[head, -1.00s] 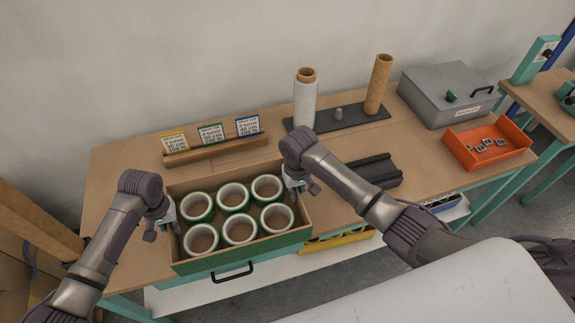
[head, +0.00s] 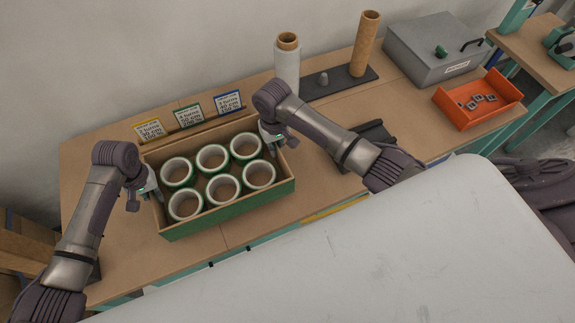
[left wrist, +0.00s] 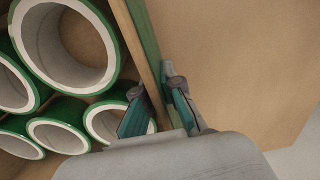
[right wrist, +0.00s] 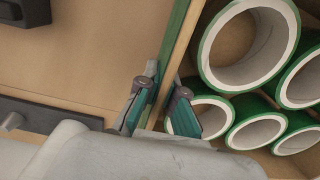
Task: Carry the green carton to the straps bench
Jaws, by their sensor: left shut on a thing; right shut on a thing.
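The green carton (head: 228,222) is an open box with green outer walls and brown inside, holding several rolls of green-edged tape (head: 222,189). In the head view it is at the left part of the bench. My left gripper (head: 150,190) is shut on its left wall; the left wrist view shows the fingers (left wrist: 155,105) on either side of the wall. My right gripper (head: 272,138) is shut on its right wall, which also shows between the fingers in the right wrist view (right wrist: 165,95). The carton looks level; I cannot tell whether its base touches the bench.
The bench (head: 120,260) holds a card rack behind the carton, a white film roll (head: 287,65) and a brown tube (head: 365,45) on a dark base, a grey box (head: 435,48) and an orange tray (head: 478,100). Another bench (head: 540,50) stands at the far right.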

